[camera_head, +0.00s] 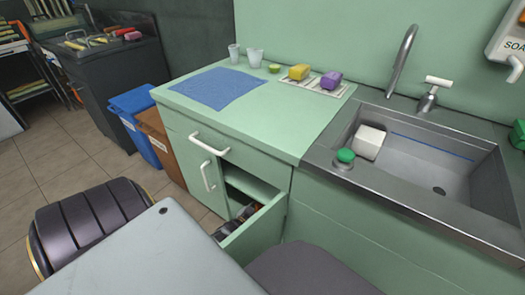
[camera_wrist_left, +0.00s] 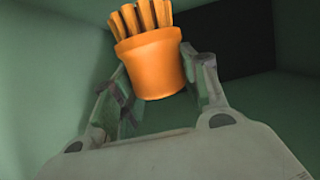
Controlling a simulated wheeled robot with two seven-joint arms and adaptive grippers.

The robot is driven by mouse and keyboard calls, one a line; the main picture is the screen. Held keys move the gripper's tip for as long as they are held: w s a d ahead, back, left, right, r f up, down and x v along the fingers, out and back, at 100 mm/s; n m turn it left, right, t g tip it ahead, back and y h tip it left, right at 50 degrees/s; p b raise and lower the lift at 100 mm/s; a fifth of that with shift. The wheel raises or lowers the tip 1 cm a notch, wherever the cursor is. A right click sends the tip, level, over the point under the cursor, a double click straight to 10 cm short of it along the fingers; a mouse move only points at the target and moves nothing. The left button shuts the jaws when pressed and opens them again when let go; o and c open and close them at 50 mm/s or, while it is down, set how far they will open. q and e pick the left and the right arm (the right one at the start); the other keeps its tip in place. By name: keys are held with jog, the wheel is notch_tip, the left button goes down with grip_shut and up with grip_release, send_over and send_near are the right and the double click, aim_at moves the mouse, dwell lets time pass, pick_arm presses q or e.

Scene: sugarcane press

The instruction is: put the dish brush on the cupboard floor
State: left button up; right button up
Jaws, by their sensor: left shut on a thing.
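The dish brush (camera_wrist_left: 152,62) shows in the left wrist view as an orange, rounded block with thick orange bristles pointing toward the top of the picture. My left gripper (camera_wrist_left: 155,75) is shut on its block, one finger on each side. Green cupboard walls (camera_wrist_left: 40,70) surround them. In the head view the cupboard (camera_head: 250,186) under the counter is open, and part of my left gripper shows dark in its opening. Whether the brush touches the cupboard floor cannot be told. My right gripper is not in view.
The open cupboard door (camera_head: 256,236) stands out to the right of the opening. The counter above holds a blue cloth (camera_head: 220,88), two cups, and yellow and purple sponges. A sink (camera_head: 440,165) is at right; blue and brown bins (camera_head: 160,140) stand at left.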

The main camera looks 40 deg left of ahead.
pick_arm(q)
jog(key=shift+w+d, duration=0.1)
jog(key=shift+w, duration=0.25)
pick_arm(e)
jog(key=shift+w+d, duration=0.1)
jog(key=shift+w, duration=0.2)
pick_arm(q)
jog(key=shift+f+b, duration=1.6)
jog(key=shift+f, duration=0.8)
jog(key=shift+f+b, duration=0.45)
jog(key=shift+f, duration=0.25)
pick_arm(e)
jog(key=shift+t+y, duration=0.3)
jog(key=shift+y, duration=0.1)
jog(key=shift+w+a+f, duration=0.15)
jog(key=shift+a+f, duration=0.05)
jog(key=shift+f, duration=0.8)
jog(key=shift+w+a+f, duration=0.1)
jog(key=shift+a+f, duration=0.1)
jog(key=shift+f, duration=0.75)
pick_arm(q)
jog(key=shift+f, duration=0.1)
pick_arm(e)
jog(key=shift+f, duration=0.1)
pick_arm(q)
jog(key=shift+f+b, duration=1.35)
jog(key=shift+f, duration=0.45)
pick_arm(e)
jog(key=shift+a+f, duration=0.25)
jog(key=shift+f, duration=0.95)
